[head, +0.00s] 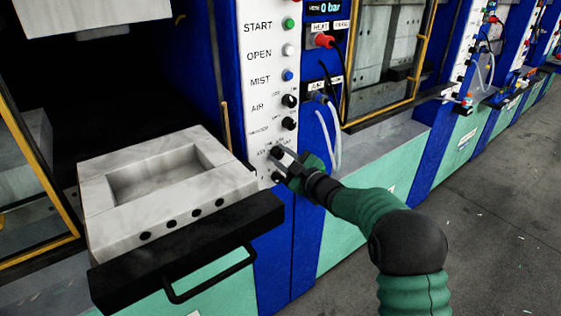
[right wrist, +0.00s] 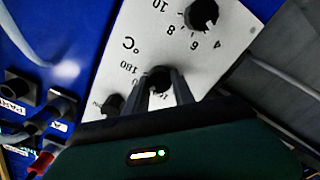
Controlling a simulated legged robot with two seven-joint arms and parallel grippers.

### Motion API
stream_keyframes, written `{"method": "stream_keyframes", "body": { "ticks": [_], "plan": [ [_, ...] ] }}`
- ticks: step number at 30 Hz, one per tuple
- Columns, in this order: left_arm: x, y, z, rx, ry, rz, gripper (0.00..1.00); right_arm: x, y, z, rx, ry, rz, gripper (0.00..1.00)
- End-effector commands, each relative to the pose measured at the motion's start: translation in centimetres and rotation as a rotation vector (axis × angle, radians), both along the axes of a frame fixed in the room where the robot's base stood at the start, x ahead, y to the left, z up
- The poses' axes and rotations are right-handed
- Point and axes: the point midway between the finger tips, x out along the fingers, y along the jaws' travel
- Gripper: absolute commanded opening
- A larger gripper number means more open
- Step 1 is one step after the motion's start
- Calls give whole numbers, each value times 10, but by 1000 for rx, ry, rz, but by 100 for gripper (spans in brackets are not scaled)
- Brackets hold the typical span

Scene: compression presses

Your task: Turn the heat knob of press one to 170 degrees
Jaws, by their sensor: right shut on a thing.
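My right gripper (head: 282,158) reaches from the lower right to the lower part of the white control panel (head: 262,98) of the near press. In the right wrist view its two fingers (right wrist: 163,92) are closed around a black round knob (right wrist: 159,75). This is the heat knob, with "°C" and "180" printed beside it. Its pointer and exact setting are hidden by the fingers. In the head view the gripper covers most of this knob. My left gripper is not in view.
Another black knob (right wrist: 202,14) with a 4-to-10 scale and a dark knob (right wrist: 113,104) flank the held one. Above it are the AIR knob (head: 290,100) and START button (head: 289,24). A marble-like block (head: 165,190) on a black drawer (head: 185,240) juts out at left.

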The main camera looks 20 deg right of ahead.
Motion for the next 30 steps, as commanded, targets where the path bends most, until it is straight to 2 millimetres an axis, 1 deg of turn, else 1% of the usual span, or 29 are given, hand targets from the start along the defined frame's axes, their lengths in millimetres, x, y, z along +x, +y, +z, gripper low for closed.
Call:
{"method": "stream_keyframes", "body": {
  "ticks": [1, 15, 16, 21, 30],
  "plan": [
    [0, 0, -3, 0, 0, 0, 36, -1, 0, -10, -12, 13, 0, 0],
    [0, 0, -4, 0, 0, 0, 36, -1, 0, -10, -29, 9, 0, 0],
    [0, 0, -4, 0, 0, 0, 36, -1, 0, -10, -29, 9, 0, 31],
    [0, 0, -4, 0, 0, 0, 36, -1, 0, -7, -27, 4, 1, 52],
    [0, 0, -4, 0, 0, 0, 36, -1, 0, -4, -25, -2, 0, 52]
  ]
}}
